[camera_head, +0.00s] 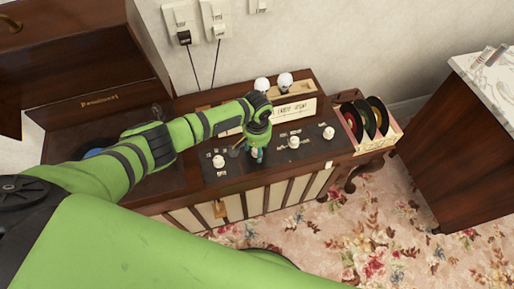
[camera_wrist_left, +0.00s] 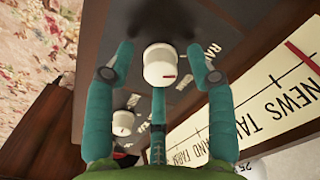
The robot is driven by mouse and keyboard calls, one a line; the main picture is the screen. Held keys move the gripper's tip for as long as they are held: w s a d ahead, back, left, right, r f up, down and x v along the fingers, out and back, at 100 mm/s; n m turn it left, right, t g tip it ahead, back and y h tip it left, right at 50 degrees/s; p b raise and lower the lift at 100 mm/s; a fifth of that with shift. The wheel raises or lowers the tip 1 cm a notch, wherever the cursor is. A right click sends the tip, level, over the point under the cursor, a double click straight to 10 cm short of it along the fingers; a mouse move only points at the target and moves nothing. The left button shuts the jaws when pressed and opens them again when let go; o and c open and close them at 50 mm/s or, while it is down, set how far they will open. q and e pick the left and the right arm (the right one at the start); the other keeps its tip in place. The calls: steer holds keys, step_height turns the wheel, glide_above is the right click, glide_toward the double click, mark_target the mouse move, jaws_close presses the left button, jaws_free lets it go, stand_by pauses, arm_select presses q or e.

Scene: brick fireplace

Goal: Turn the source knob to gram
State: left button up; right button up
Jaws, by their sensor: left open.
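A round white knob (camera_wrist_left: 159,66) with a red mark sits on the dark console panel (camera_wrist_left: 183,28) in the left wrist view. The red mark points right, towards lettering that seems to start "RA"; other labels around it are too small or blurred to read. My left gripper (camera_head: 257,156) is over the panel in the head view, its teal fingers open around this knob, with visible gaps at both sides. In the head view the gripper mostly hides that knob. I cannot read the name "source" or "gram" anywhere. My right gripper is not in view.
Other white knobs stand on the panel, one left (camera_head: 218,161), two right (camera_head: 294,142) (camera_head: 328,132). A record crate (camera_head: 392,131) is at the right end. A marble-topped cabinet (camera_head: 460,130) stands further right.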

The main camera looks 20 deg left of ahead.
arm_select(q)
steer(key=shift+f, duration=0.25)
steer(key=shift+c, duration=0.4)
jaws_close()
